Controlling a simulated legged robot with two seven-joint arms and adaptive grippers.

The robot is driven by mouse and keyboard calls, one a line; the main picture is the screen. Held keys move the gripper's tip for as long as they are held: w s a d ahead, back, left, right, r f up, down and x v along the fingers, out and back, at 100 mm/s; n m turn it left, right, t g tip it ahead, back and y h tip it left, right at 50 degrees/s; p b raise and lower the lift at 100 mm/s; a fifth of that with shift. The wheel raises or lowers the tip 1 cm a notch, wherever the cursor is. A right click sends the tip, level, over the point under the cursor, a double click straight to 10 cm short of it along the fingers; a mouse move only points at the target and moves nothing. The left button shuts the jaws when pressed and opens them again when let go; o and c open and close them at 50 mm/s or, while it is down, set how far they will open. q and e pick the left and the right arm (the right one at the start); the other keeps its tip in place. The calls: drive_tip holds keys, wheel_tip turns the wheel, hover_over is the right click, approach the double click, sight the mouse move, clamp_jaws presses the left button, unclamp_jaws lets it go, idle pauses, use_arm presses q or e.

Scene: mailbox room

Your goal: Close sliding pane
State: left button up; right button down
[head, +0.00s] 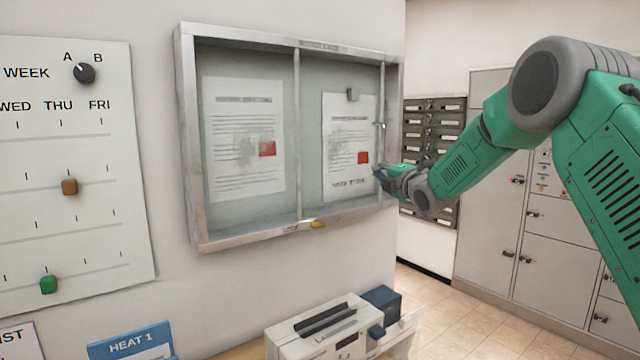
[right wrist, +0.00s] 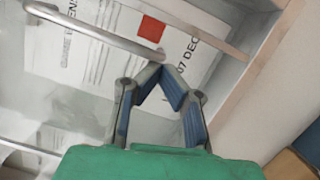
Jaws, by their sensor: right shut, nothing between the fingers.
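A metal-framed notice case (head: 186,130) hangs on the wall, with a vertical bar (head: 297,130) near its middle. The clear pane is hard to make out. A small handle (head: 381,125) shows near the right edge of the case; in the right wrist view a curved metal handle bar (right wrist: 100,32) crosses the upper left. My right gripper (head: 379,172) is at the lower right of the case, below the handle. In the wrist view its fingers (right wrist: 170,76) are shut and empty, apart from the handle bar. My left gripper is out of view.
Two printed sheets, left (head: 240,180) and right (head: 335,120), are inside the case. A yellow thing (head: 318,224) is on its lower frame. A control board (head: 100,200) is at left. A white device (head: 310,340) stands below. Mailboxes (head: 430,130) and lockers (head: 490,200) are at right.

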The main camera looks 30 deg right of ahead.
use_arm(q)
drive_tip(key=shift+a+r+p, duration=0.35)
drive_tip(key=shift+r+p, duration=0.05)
use_arm(e)
drive_tip(key=d, duration=0.6)
drive_tip(key=shift+w+r, duration=0.15)
drive_tip(key=shift+w, duration=0.2)
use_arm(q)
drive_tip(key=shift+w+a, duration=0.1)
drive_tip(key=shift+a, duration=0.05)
use_arm(e)
drive_tip(key=shift+a, duration=0.1)
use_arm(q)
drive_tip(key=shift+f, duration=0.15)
use_arm(e)
drive_tip(key=shift+w, duration=0.1)
